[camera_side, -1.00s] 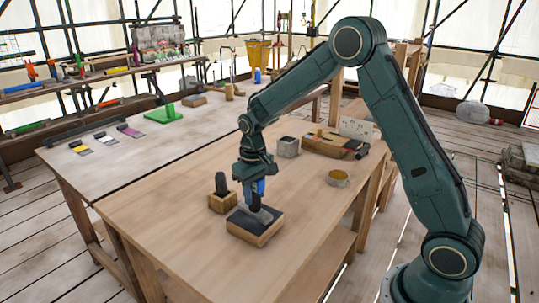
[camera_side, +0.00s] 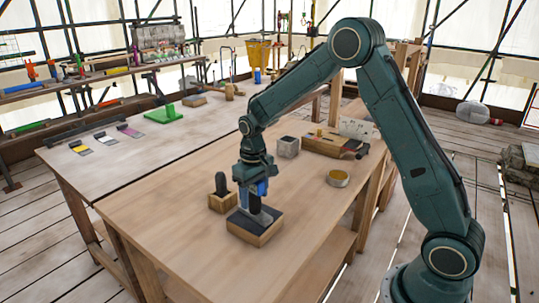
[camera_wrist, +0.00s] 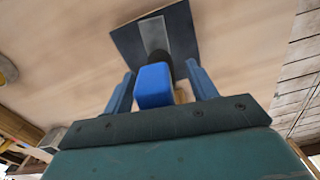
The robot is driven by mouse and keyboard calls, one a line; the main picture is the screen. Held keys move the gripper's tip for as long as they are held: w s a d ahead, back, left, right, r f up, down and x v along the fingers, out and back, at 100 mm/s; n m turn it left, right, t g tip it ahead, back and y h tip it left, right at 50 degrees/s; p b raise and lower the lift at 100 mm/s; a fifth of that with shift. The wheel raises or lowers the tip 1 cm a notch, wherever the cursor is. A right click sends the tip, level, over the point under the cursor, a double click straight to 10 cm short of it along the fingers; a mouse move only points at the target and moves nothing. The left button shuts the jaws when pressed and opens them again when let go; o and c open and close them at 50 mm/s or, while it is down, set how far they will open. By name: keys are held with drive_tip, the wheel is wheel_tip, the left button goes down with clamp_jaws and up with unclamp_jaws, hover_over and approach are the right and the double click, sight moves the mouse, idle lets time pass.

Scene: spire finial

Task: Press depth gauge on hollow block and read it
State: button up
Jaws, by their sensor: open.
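My gripper (camera_side: 254,192) points down over a wooden box with a dark top (camera_side: 240,222). In the wrist view the jaws of my gripper (camera_wrist: 160,84) stand apart on either side of a bright blue block (camera_wrist: 154,86) and a dark shaft (camera_wrist: 186,66). A flat grey strip (camera_wrist: 155,36) lies on the dark top beyond them. Whether the blue block and shaft form the depth gauge I cannot tell. A grey cube with a dark top (camera_side: 288,147), possibly the hollow block, stands farther back. A dark rounded post (camera_side: 220,184) stands in a small wooden holder (camera_side: 222,204) left of my gripper.
A round tin (camera_side: 337,178) sits to the right. A wooden tray (camera_side: 325,146) with small items and a white card (camera_side: 356,128) are at the back right. Coloured swatches (camera_side: 105,137) and a green piece (camera_side: 163,114) lie on the grey table.

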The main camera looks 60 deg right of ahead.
wheel_tip(320, 180, up, 14)
drive_tip(key=shift+f, duration=0.1)
idle(0.6)
drive_tip(key=s+a+r+t, duration=0.1)
drive_tip(key=s+a+r, duration=0.1)
drive_tip(key=s+r, duration=0.35)
drive_tip(key=s+a+r+t, duration=0.1)
drive_tip(key=s+r+t, duration=0.15)
drive_tip(key=s, duration=0.65)
drive_tip(key=s+a+f+n+t, duration=0.1)
drive_tip(key=s+a+f+t, duration=0.1)
drive_tip(key=s, duration=1.1)
drive_tip(key=shift+s, duration=0.35)
